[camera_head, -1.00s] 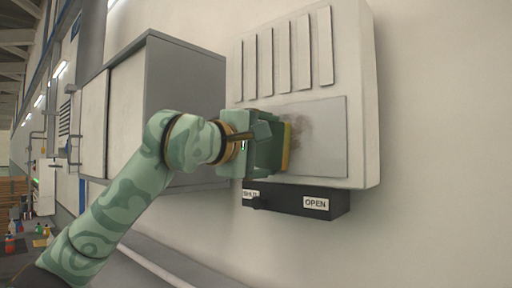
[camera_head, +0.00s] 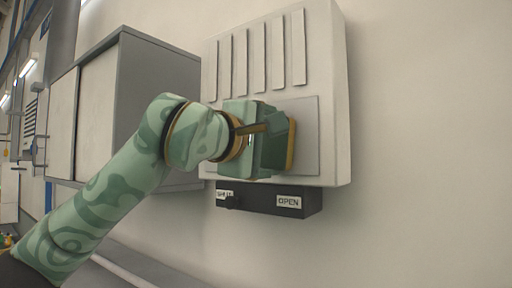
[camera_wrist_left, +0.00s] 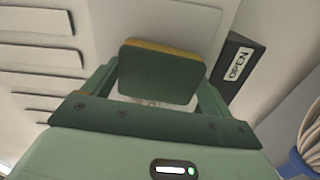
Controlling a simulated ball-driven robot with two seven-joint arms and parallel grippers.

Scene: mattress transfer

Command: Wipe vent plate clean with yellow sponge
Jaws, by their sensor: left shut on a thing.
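The vent plate (camera_head: 308,126) is a grey rectangle on the front of a pale wall box, below its slots. My left gripper (camera_head: 280,142) is in front of the plate, shut on the sponge (camera_head: 291,146), which has a yellow layer facing the plate and a dark green backing. In the left wrist view the sponge (camera_wrist_left: 158,75) sits between the fingers, and the plate (camera_wrist_left: 185,25) shows behind it. A faint smudge (camera_wrist_left: 150,102) shows below the sponge there. The gripper hides much of the plate; contact looks close but is hard to confirm. My right gripper is out of view.
A black strip (camera_head: 262,200) with SHUT and OPEN labels and a small knob is under the box. A grey cabinet (camera_head: 150,95) hangs to the left, behind my arm. The wall to the right (camera_head: 430,140) is clear.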

